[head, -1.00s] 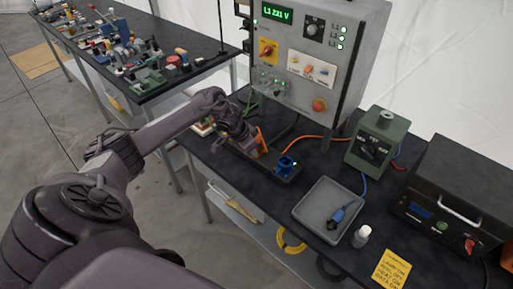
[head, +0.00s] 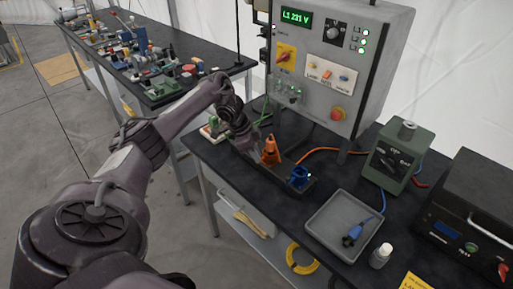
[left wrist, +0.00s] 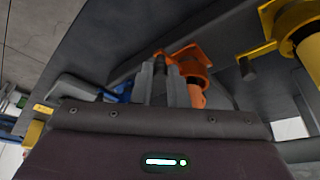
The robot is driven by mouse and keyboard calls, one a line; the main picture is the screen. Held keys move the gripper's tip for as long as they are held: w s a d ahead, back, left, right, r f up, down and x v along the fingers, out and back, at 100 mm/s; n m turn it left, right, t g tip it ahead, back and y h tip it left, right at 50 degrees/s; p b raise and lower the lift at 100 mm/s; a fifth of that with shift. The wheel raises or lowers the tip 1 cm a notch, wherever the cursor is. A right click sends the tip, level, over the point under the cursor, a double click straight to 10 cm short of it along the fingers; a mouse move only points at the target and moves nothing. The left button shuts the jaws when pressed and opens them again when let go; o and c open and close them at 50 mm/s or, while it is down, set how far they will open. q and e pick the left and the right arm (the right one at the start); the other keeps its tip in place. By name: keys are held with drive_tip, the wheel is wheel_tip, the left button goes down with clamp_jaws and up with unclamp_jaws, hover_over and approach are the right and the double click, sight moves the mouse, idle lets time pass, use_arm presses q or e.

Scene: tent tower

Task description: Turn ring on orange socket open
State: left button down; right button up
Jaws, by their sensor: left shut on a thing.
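My left gripper (head: 247,143) is low at the left side of the orange socket. In the left wrist view the grey fingers (left wrist: 165,82) are close together against the orange socket (left wrist: 190,64), shut on its ring. The fingers hide most of the grip, and the ring's turn angle cannot be read. A yellow socket (left wrist: 300,28) shows at the upper right there. My right gripper is not in view.
A grey control cabinet (head: 372,60) stands close behind the sockets. To the right are a grey tray (head: 334,225) with a blue connector (head: 352,235), a white bottle (head: 380,256), a green box (head: 396,157) and a black unit (head: 465,220). An orange cable (head: 318,149) runs behind.

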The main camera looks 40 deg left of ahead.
use_arm(q)
drive_tip(key=shift+a, duration=0.1)
drive_tip(key=c, duration=1.5)
unclamp_jaws()
drive_tip(key=shift+o, duration=0.2)
drive_tip(key=p+v, duration=0.1)
drive_tip(key=v, duration=0.6)
drive_tip(key=shift+r, duration=0.4)
drive_tip(key=shift+s+a, duration=0.1)
